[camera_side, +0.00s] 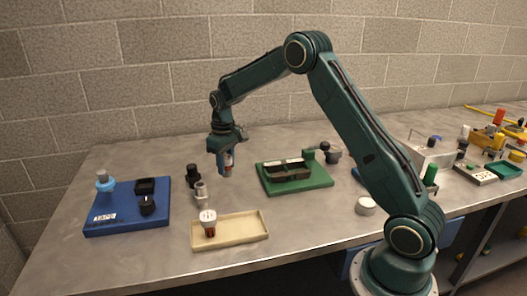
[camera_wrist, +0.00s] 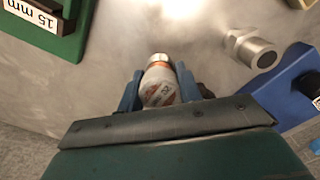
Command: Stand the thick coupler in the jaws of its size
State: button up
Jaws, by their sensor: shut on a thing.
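My gripper (camera_side: 226,168) is shut on a white coupler with red print and a copper band. In the wrist view, the coupler (camera_wrist: 158,84) sits between the blue fingers of my gripper (camera_wrist: 157,85); its print is too small to read. In the side view it is mostly hidden by the fingers, held above the bare table. The green board (camera_side: 322,184) with dark jaws (camera_side: 288,171) lies to the right of my gripper. A corner of the green board (camera_wrist: 68,45) in the wrist view carries a "15 mm" label (camera_wrist: 32,13).
A cream tray (camera_side: 250,240) in front holds another white-and-copper piece (camera_side: 208,221). A blue board (camera_side: 120,224) lies farther left. A white round piece (camera_side: 365,206) lies right.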

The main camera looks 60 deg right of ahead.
aim_at(227, 173)
jog(key=shift+f, duration=1.9)
jog(key=shift+f, duration=0.1)
jog(key=o, duration=1.1)
jog(key=shift+c, duration=0.2)
notch_tip(227, 173, up, 12)
